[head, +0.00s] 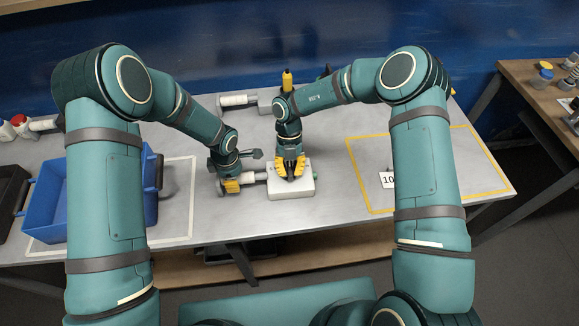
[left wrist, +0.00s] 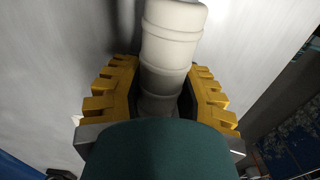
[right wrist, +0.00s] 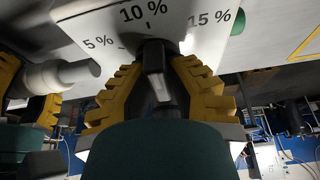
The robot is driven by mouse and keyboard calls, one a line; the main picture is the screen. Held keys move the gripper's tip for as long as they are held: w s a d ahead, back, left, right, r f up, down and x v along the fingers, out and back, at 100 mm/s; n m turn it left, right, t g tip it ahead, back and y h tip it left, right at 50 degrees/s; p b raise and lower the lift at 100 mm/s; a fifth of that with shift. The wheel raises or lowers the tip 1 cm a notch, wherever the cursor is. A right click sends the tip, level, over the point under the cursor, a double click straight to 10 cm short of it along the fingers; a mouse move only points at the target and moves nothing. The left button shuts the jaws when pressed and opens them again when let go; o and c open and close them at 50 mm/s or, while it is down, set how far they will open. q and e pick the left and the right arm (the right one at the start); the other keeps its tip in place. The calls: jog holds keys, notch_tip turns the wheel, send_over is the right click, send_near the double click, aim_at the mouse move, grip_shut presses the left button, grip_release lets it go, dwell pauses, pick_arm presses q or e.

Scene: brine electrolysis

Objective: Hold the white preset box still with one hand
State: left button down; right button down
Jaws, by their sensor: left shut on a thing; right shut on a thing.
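The white preset box (head: 291,193) lies on the grey table in front of me. Its face in the right wrist view (right wrist: 112,25) carries the marks 5 %, 10 % and 15 %. My right gripper (head: 290,168) is over the box, shut on its dark knob (right wrist: 156,62), which stands below the 10 % mark. My left gripper (head: 232,185) is at the left of the box, shut around a pale cylindrical handle (left wrist: 172,50). The handle also shows beside the box in the right wrist view (right wrist: 75,72). The fingers hide part of the knob and handle.
A blue crate (head: 150,190) stands at the left, inside a white outline. A yellow outlined area (head: 430,205) with a card marked 10 (head: 388,180) is at the right. Another white cylinder (head: 236,100) and a yellow-topped bottle (head: 287,80) are behind the arms.

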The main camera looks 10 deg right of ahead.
jog(key=c, duration=1)
grip_release()
jog(key=shift+o, duration=0.2)
jog(key=v, duration=1.2)
pick_arm(q)
jog(key=c, duration=0.6)
grip_release()
